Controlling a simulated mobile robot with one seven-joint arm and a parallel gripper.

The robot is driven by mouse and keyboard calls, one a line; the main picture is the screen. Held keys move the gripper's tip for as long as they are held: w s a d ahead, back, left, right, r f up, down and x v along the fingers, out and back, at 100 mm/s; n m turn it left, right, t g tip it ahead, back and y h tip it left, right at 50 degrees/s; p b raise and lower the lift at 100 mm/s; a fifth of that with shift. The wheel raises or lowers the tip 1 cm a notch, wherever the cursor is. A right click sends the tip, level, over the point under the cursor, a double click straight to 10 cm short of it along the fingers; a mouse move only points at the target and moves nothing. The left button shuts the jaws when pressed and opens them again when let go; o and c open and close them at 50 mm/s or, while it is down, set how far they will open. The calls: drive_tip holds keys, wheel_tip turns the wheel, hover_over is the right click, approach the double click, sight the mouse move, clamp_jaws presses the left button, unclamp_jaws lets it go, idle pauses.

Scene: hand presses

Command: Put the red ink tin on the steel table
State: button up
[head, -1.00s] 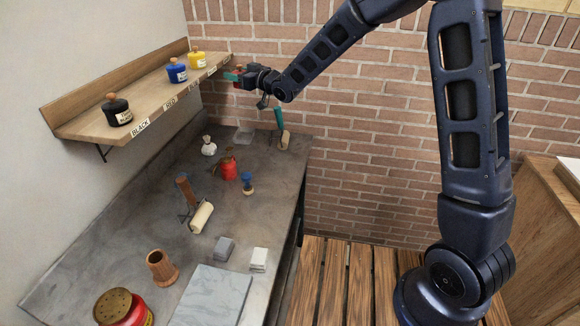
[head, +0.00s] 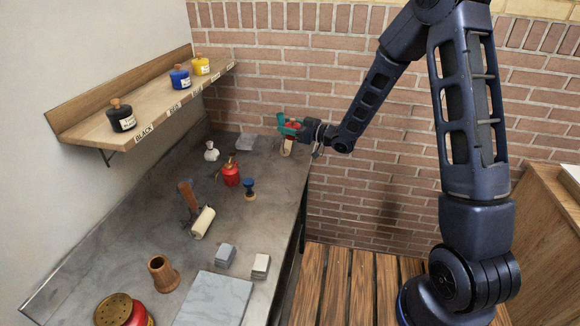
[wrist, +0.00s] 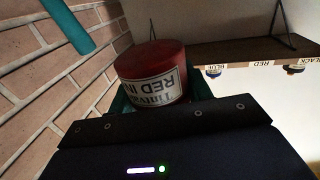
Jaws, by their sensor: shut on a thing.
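The red ink tin (wrist: 152,75) is held in my gripper (head: 290,126), which is shut on it. In the wrist view the tin shows upside down in the picture, with a white label reading "RED IN". In the head view the tin is a small patch of red between the teal fingers. My gripper is over the far right end of the grey steel table (head: 110,235), below the shelf's height. A brayer with a pale roller (head: 287,148) is just beneath or behind it. Whether they touch I cannot tell.
The shelf (head: 80,130) holds black (head: 121,117), blue (head: 180,78) and yellow (head: 201,65) tins. Bare table lies at left.

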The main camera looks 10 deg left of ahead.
wheel_tip(320, 180, down, 16)
drive_tip(key=shift+f, duration=0.2)
idle(0.6)
drive_tip(key=shift+f, duration=0.15)
drive_tip(key=o, duration=1.1)
drive_tip(key=shift+o, duration=0.2)
drive_tip(key=v, duration=1.2)
